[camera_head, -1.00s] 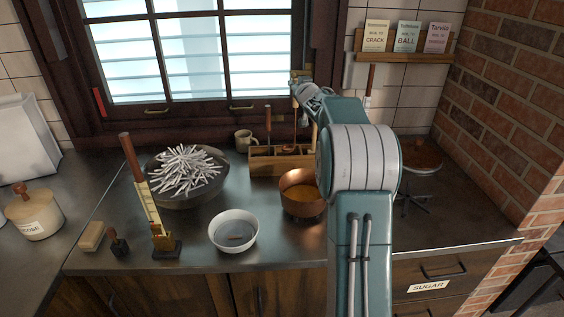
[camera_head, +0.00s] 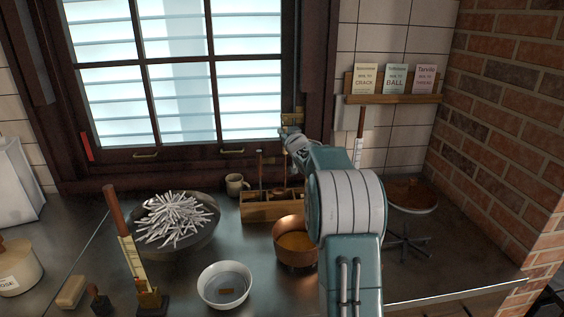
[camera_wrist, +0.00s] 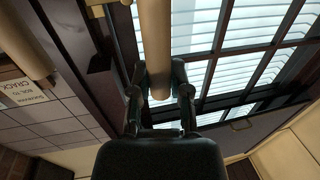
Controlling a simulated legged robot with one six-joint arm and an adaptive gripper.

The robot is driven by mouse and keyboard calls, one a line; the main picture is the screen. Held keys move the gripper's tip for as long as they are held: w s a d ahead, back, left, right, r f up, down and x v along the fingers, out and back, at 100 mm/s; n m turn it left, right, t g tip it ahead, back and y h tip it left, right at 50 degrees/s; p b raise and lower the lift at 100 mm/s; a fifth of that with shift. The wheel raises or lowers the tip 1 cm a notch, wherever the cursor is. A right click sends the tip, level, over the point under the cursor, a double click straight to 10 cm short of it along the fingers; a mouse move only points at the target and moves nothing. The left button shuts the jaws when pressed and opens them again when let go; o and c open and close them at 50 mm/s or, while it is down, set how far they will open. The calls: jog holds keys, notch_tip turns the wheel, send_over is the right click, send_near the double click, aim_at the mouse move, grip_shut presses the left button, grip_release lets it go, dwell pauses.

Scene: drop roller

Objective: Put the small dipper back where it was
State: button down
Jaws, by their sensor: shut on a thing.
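My gripper (camera_wrist: 160,88) is shut on a pale wooden handle (camera_wrist: 155,38), seen close in the wrist view; I take it to be the small dipper's. The dipper's far end is out of the wrist view. In the head view my gripper (camera_head: 291,134) is small, near the window's lower right corner, above the wooden caddy (camera_head: 262,214). A thin upright piece (camera_head: 285,168) shows below it, partly behind my arm; I cannot tell whether it touches the caddy. Another dark-handled tool (camera_head: 260,165) stands in the caddy.
A copper pot (camera_head: 294,256) stands in front of the caddy. A mug (camera_head: 235,184), a bowl of white sticks (camera_head: 203,238) and a white bowl (camera_head: 224,301) are left. A round stool-like stand (camera_head: 411,207) and a card shelf (camera_head: 394,99) are right.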

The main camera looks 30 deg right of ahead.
aim_at(286, 155)
notch_tip(286, 155, down, 7)
jog(key=shift+f, duration=0.2)
dwell(0.3)
jog(key=c, duration=0.6)
grip_release()
jog(key=shift+s, duration=0.1)
jog(key=v, duration=1.1)
jog(key=s+a+r+g+y, duration=0.1)
jog(key=s+a+r+g, duration=0.15)
jog(key=s+a, duration=0.4)
jog(key=s+a+r+g, duration=0.2)
jog(key=s+a+g, duration=0.15)
jog(key=a, duration=0.65)
jog(key=s+a+f+n+g+y, duration=0.1)
jog(key=s+a+g, duration=0.1)
jog(key=s+a, duration=0.3)
jog(key=s+a+f+n+g+y, duration=0.1)
jog(key=s+a, duration=0.4)
jog(key=s, duration=0.6)
jog(key=s+a+f+n+g+y, duration=0.1)
jog(key=s+a, duration=0.3)
jog(key=s, duration=0.4)
jog(key=shift+s+a+f+g+y, duration=0.15)
jog(key=shift+a+f+g, duration=0.05)
jog(key=shift+f+g, duration=0.25)
jog(key=shift+s+a+f+g+y, duration=0.15)
jog(key=shift+s+a+f+g, duration=0.05)
jog(key=shift+f+g, duration=0.25)
